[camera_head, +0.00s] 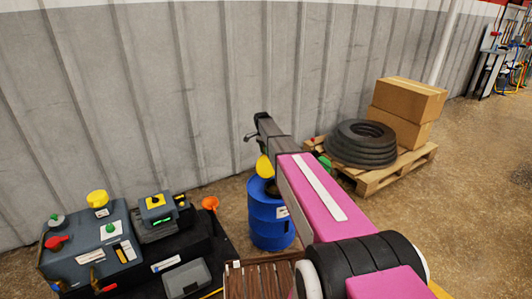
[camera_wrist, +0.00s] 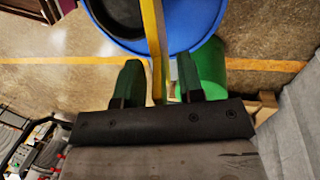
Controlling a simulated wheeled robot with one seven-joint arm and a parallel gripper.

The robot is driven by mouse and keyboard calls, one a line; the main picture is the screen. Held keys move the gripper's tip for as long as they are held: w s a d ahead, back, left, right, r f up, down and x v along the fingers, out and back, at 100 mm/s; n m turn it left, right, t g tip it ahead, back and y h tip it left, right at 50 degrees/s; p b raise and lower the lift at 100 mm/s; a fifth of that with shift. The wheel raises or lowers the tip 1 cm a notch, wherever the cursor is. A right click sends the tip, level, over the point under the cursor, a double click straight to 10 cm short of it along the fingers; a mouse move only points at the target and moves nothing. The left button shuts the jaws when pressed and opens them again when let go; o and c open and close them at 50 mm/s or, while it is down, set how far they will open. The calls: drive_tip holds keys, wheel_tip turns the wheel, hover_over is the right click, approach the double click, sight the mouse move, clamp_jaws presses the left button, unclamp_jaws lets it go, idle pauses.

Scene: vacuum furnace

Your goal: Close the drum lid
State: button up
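The blue drum (camera_head: 270,215) stands on the floor in the middle of the head view, with a dark opening in its top. Its yellow lid (camera_head: 264,167) stands raised, tilted up above the drum's rim, partly beside my arm. In the wrist view the blue drum (camera_wrist: 205,22) fills the top, and the lid shows nearly edge-on as a yellow strip (camera_wrist: 154,45). My gripper (camera_wrist: 158,75) has its green fingers apart, with the strip running between them. A gap shows between the strip and the right finger. In the head view the fingers are hard to make out.
A black bench (camera_head: 205,240) with control boxes and an orange funnel (camera_head: 210,203) stands left of the drum. A pallet (camera_head: 375,180) with black hoses (camera_head: 360,143) and cardboard boxes (camera_head: 408,105) is to the right. A green object (camera_wrist: 212,75) is beside the drum. The corrugated wall is behind.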

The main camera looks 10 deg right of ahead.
drive_tip(key=shift+s+f, duration=0.1)
drive_tip(key=shift+f, duration=0.2)
clamp_jaws()
drive_tip(key=shift+s, duration=0.1)
